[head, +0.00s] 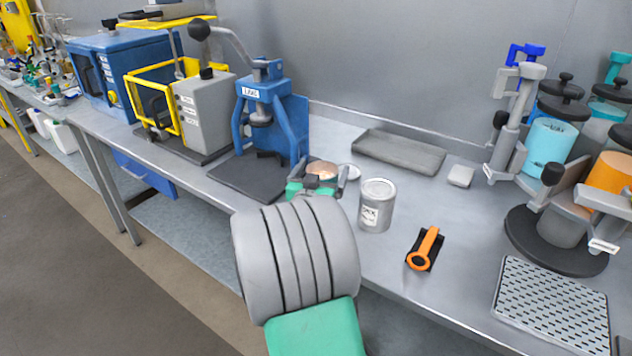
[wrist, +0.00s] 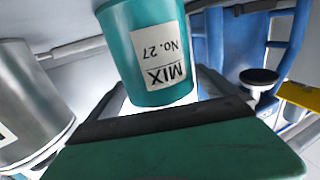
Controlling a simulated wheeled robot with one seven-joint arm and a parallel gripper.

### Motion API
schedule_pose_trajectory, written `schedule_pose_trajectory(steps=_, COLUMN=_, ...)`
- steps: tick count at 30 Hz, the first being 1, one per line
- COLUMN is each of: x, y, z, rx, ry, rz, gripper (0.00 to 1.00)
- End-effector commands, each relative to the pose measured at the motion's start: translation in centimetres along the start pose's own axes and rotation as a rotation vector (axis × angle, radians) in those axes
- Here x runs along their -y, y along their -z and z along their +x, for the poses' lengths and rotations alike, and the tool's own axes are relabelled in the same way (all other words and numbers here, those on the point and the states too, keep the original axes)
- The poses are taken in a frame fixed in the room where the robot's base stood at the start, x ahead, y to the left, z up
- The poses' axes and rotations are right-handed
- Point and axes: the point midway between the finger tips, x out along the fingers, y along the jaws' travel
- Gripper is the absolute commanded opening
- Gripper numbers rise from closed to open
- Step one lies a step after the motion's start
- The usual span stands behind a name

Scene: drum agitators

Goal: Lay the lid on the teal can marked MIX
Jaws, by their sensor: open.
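The teal can marked MIX (wrist: 145,45) is in the wrist view, its white label reading "MIX No. 27" upside down. It stands between the fingers of my open gripper (wrist: 160,100); I cannot tell whether they touch it. In the head view, my gripper (head: 325,182) is at the can on the bench, hiding most of it. A tan, round surface (head: 322,170) shows at the can's top, with no lid visible over it. A pale flat disc (head: 352,172), possibly the lid, lies just right of the can, partly hidden by a finger.
A grey labelled can (head: 377,207) stands close on the right and also shows in the wrist view (wrist: 30,100). The blue press (head: 262,100) stands to the left. An orange-handled tool (head: 428,245), grey tray (head: 398,152) and perforated mat (head: 550,305) lie to the right.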

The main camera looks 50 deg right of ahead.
Motion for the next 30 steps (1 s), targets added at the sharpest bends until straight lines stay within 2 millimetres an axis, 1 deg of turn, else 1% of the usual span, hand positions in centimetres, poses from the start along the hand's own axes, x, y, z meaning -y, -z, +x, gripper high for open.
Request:
schedule_pose_trajectory(steps=1, x=0.2, y=-1.0, z=-1.7, rx=0.010, ry=0.007, rz=-0.005, gripper=0.97)
schedule_pose_trajectory(steps=3, x=0.2, y=-0.9, z=-3.7, rx=0.007, ry=0.008, rz=-0.004, gripper=0.97)
schedule_pose_trajectory(steps=6, x=0.2, y=-0.6, z=-6.2, rx=0.002, ry=0.006, rz=-0.002, gripper=0.97)
schedule_pose_trajectory(steps=9, x=0.2, y=-0.4, z=-7.9, rx=0.001, ry=0.004, rz=-0.001, gripper=0.97)
schedule_pose_trajectory(steps=12, x=0.0, y=-0.2, z=-8.8, rx=0.000, ry=0.001, rz=-0.001, gripper=0.97)
schedule_pose_trajectory(steps=14, x=-0.1, y=-0.1, z=-9.0, rx=-0.001, ry=-0.001, rz=-0.001, gripper=0.97)
schedule_pose_trajectory(steps=25, x=0.0, y=0.1, z=-9.1, rx=0.002, ry=-0.001, rz=0.002, gripper=0.97)
schedule_pose_trajectory(steps=28, x=1.1, y=-0.2, z=-9.7, rx=0.082, ry=0.012, rz=0.012, gripper=0.97)
schedule_pose_trajectory(steps=29, x=1.7, y=-0.5, z=-10.1, rx=0.133, ry=0.023, rz=0.015, gripper=0.97)
schedule_pose_trajectory(steps=30, x=3.1, y=-1.1, z=-11.2, rx=0.224, ry=0.049, rz=0.012, gripper=0.97)
